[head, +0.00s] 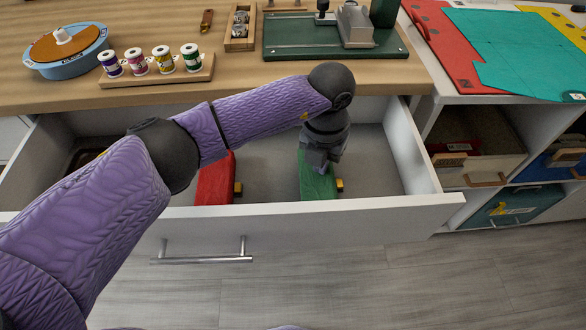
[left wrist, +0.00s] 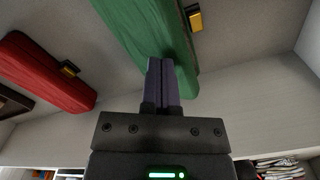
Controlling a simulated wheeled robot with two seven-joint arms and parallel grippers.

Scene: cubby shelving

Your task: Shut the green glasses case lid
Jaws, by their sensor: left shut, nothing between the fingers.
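The green glasses case (head: 318,184) lies in the open drawer, right of its middle, with a gold clasp on its right side. It looks closed, with no raised lid in view. My left gripper (head: 322,165) points down over the case and hides its far part. In the left wrist view the green case (left wrist: 140,28) runs under the shut, empty fingers (left wrist: 162,62). The fingertips are at or just above its top; I cannot tell whether they touch. My right gripper is not in view.
A red case (head: 214,182) lies in the drawer to the left; it also shows in the left wrist view (left wrist: 45,75). The drawer front (head: 330,219) stands open. Spools (head: 163,60) and a green board (head: 300,45) are on the worktop. Cubbies (head: 480,180) stand at right.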

